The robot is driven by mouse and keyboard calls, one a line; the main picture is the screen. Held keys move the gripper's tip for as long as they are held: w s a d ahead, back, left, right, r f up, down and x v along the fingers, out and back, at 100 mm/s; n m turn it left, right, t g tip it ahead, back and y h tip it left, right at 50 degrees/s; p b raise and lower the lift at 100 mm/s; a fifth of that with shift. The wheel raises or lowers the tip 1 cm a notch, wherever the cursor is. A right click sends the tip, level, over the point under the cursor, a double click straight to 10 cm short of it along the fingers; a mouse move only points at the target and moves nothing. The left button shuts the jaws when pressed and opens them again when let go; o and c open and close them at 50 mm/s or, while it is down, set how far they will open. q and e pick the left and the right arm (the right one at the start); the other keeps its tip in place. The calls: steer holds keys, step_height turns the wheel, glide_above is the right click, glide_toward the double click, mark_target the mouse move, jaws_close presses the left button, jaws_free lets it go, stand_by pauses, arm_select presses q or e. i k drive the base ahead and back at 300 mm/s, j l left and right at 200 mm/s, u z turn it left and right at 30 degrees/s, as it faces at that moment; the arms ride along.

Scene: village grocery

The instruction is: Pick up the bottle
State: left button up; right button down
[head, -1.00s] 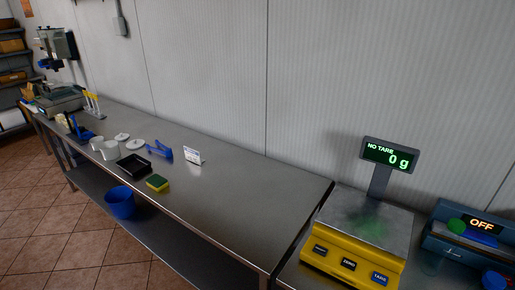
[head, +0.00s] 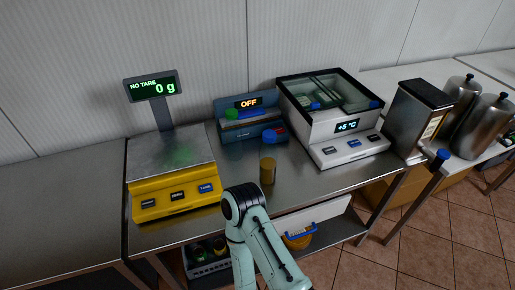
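I cannot make out a clear bottle in the head view. A dark crate (head: 222,265) on the shelf under the counter holds several dark, roundish items, which may be bottles or jars; they are too small and shaded to tell. A small brown-yellow cylinder (head: 267,171) stands upright near the counter's front edge. One of my arms shows at the bottom centre, bent, in front of the counter. Neither gripper shows.
A yellow scale (head: 175,185) reading 0 g, a blue device (head: 232,134) marked OFF and a white cooling unit (head: 345,150) stand on the steel counter (head: 310,182). A dark dispenser (head: 418,117) and metal canisters (head: 480,125) are at right.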

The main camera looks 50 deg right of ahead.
mark_target(268, 150)
steer(key=z, duration=2)
steer(key=l+u, duration=0.1)
